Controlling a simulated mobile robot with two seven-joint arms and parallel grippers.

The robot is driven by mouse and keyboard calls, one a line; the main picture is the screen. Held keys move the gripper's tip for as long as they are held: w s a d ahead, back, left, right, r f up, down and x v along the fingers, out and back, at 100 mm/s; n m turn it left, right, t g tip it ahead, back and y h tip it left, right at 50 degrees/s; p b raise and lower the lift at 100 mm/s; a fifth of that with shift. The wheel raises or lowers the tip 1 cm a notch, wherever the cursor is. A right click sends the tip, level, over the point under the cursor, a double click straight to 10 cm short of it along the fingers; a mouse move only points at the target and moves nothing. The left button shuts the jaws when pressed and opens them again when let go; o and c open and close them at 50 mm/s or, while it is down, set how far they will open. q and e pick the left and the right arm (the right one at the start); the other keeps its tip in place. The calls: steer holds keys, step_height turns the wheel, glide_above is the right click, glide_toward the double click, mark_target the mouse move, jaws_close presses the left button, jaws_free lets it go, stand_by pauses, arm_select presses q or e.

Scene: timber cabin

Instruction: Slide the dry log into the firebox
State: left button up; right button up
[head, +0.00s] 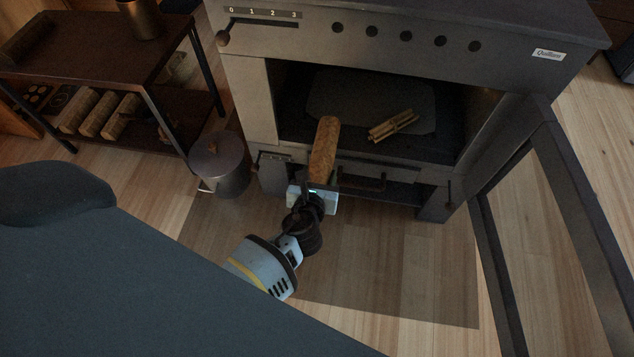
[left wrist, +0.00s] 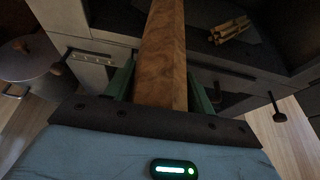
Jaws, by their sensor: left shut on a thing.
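The dry log (head: 324,147) is a brown, bark-textured piece held by its near end in my left gripper (head: 317,190). The log also shows in the left wrist view (left wrist: 162,55), between the green fingers of the gripper (left wrist: 162,90). Its far end reaches over the front edge of the open firebox (head: 290,95). The firebox is a dark cavity in the stove with a grey plate on its floor. A small bundle of kindling (head: 394,125) lies inside, to the right of the log; it also shows in the left wrist view (left wrist: 229,30). My right gripper is not in view.
The glass stove door (head: 552,200) stands open at the right. A lidded metal bucket (head: 219,165) stands left of the stove. A dark shelf (head: 95,50) at the left holds several split logs (head: 98,113) on its lower level. A dark floor mat lies before the stove.

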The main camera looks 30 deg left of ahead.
mark_target(322, 159)
arm_select(q)
steer(key=shift+w+a+b, duration=0.2)
steer(key=shift+w, duration=0.55)
steer(key=shift+w+a+b, duration=0.2)
steer(key=shift+w, duration=0.55)
steer(key=shift+w+a+b, duration=0.15)
steer(key=shift+w, duration=0.35)
steer(key=shift+w+a+b, duration=0.15)
steer(key=shift+w, duration=0.35)
steer(key=shift+w+a+f+b, duration=0.2)
steer(key=shift+w+f+b, duration=0.25)
steer(key=shift+w, duration=0.1)
steer(key=shift+b+x, duration=0.45)
steer(key=shift+x, duration=0.65)
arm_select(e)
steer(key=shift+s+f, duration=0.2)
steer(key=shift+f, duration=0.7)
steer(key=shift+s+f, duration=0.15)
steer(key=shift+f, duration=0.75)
arm_select(q)
steer(key=shift+s+f, duration=0.1)
steer(key=shift+f, duration=0.1)
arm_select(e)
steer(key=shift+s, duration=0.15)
